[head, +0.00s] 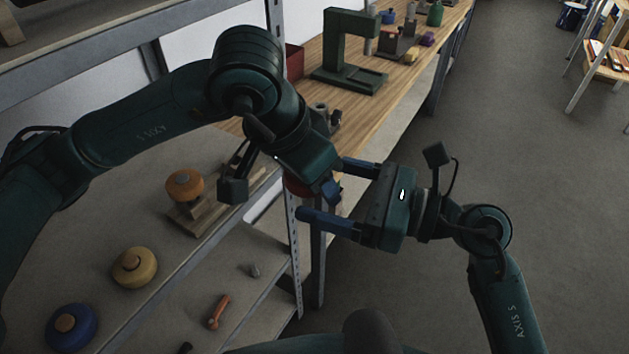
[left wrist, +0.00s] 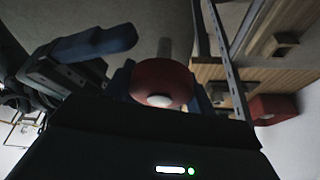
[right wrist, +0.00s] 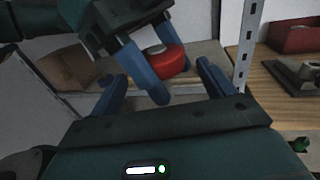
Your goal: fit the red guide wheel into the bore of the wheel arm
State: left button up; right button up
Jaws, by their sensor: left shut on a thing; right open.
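The red guide wheel is held in my left gripper (left wrist: 161,100). In the left wrist view the wheel (left wrist: 160,76) has a pale hub and sits between the blue fingers. It also shows in the right wrist view (right wrist: 172,62), but in the head view it is mostly hidden behind the left gripper. My right gripper (right wrist: 161,88) is open and empty, its fingers just short of the wheel and on either side of it. A small grey fixture (head: 325,118) stands on the bench behind the left gripper; I cannot tell whether it is the wheel arm, and no bore shows clearly.
Orange (head: 184,186), yellow (head: 134,266) and blue (head: 70,327) wheels sit on the shelf at left. A metal shelf post (head: 292,240) stands close to both grippers. A green C-shaped frame (head: 347,55) and a red bin (head: 294,61) are on the wooden bench.

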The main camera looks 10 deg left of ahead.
jog(key=shift+w+a, duration=0.25)
jog(key=shift+a, duration=1)
jog(key=shift+c, duration=0.2)
jog(key=shift+s, duration=0.1)
jog(key=c, duration=0.9)
jog(key=o, duration=0.9)
jog(key=shift+o, duration=0.2)
jog(key=shift+d, duration=0.1)
